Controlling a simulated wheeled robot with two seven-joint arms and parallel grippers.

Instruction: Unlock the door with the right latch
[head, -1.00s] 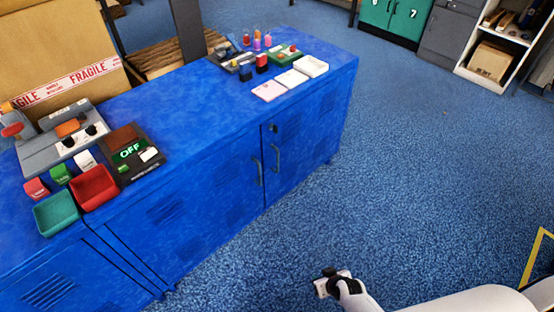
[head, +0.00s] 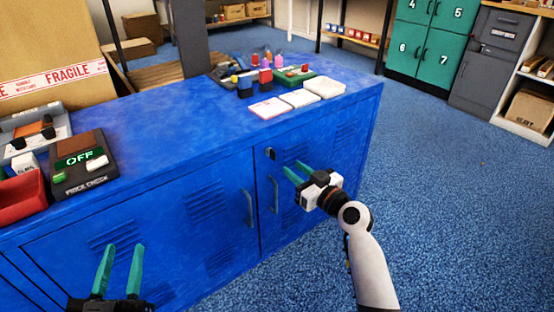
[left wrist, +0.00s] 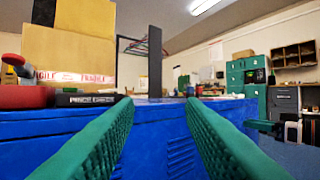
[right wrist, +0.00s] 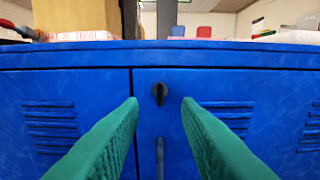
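The small dark latch (head: 270,154) sits high on the right-hand blue door (head: 247,271), above that door's handle (head: 273,194). In the right wrist view the latch (right wrist: 160,93) looks upright and lies between my fingers, near the middle. My right gripper (head: 292,168) is open and empty, in front of the right door and pointing at it. I see no contact with the latch. My left gripper (head: 122,247) is open and empty, low in front of the left-hand door (head: 170,215). Both doors look shut.
The blue counter top (head: 170,125) carries a price check box (head: 84,165), a red tray (head: 20,200), pale trays (head: 298,98) and small bottles. The left door has its own handle (head: 248,208). Open blue floor (head: 460,200) lies to the right.

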